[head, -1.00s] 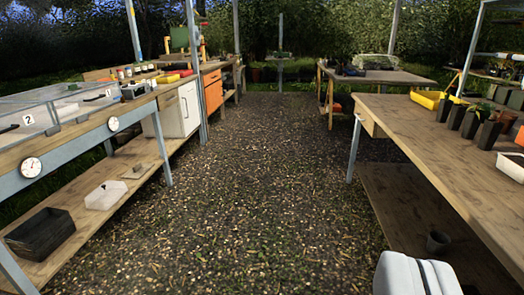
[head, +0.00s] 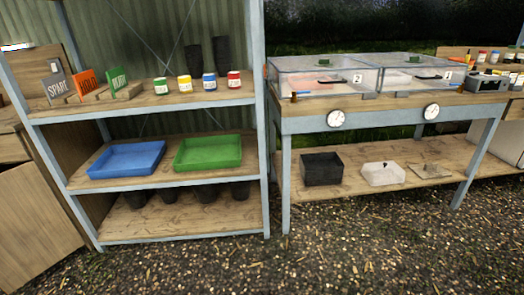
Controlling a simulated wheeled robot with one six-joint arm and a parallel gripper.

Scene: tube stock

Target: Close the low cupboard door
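At the left edge stands a wooden cabinet (head: 12,150) with a large flat lower panel (head: 38,222) that looks like a door. It is cut off by the frame, and I cannot tell whether it is open or shut. At the right edge, behind the bench legs, a pale cupboard (head: 512,146) shows only in part; its door state is not visible. I cannot tell which of the two is the low cupboard. My gripper is not in view.
A shelf rack (head: 160,239) holds a blue tray (head: 125,158), a green tray (head: 208,153), jars and dark pots. Right of it a bench (head: 385,121) carries clear-lidded boxes; a black crate (head: 322,169) sits on its lower shelf. Gravel ground (head: 330,255) in front is clear.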

